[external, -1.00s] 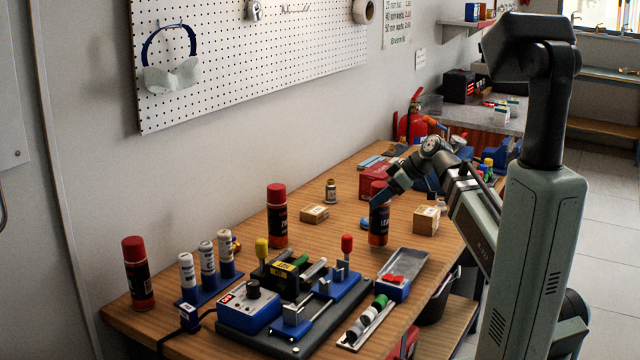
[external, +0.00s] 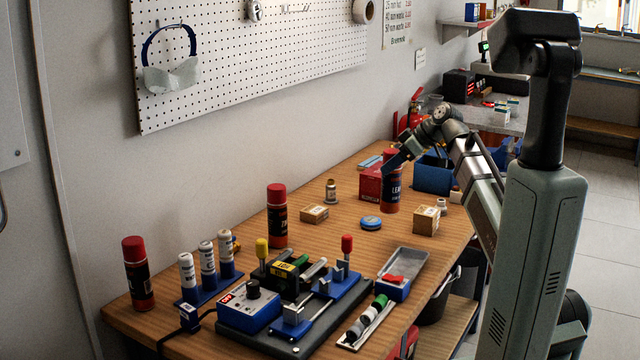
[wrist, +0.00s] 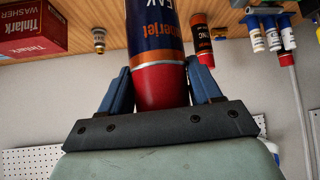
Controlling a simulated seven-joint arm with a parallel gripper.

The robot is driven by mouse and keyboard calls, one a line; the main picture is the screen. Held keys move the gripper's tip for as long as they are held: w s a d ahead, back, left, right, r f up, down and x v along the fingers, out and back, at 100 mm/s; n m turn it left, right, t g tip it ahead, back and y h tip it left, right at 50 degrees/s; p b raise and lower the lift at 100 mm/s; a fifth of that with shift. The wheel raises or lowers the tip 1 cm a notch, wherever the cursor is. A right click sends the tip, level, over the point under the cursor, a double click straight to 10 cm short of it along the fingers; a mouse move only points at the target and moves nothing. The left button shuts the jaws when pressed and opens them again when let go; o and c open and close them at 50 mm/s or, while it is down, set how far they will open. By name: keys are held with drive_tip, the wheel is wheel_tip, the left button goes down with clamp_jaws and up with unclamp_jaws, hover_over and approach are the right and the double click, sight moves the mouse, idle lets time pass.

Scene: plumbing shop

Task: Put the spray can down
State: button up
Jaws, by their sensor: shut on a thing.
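The spray can (external: 391,188), dark blue with a red cap and an orange band, is upright over the far part of the workbench. My gripper (external: 394,164) is shut on its red cap end. In the wrist view the can (wrist: 158,40) sits between the two blue fingers of my gripper (wrist: 161,88), and its base is cut off by the frame. I cannot tell for sure whether the base touches the wood. Two other red-capped cans stand on the bench, one in the middle (external: 277,218) and one at the near left (external: 138,275).
A red box (external: 370,184) stands just left of the held can. A blue round tin (external: 371,223) lies nearer, and a small carton (external: 426,220) stands to the right. Another carton (external: 314,213) and a brass fitting (external: 331,191) are left.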

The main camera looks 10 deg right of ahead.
drive_tip(key=w+d+r, duration=0.3)
drive_tip(key=w, duration=0.8)
drive_tip(key=w+d+r, duration=0.3)
drive_tip(key=w, duration=0.8)
drive_tip(key=w+d+r, duration=0.3)
drive_tip(key=w+d, duration=0.1)
drive_tip(key=w, duration=0.7)
wheel_tip(320, 180, down, 9)
drive_tip(key=shift+w+a, duration=0.15)
drive_tip(key=o, duration=1.6)
drive_tip(key=shift+o, duration=0.2)
drive_tip(key=v, duration=1.2)
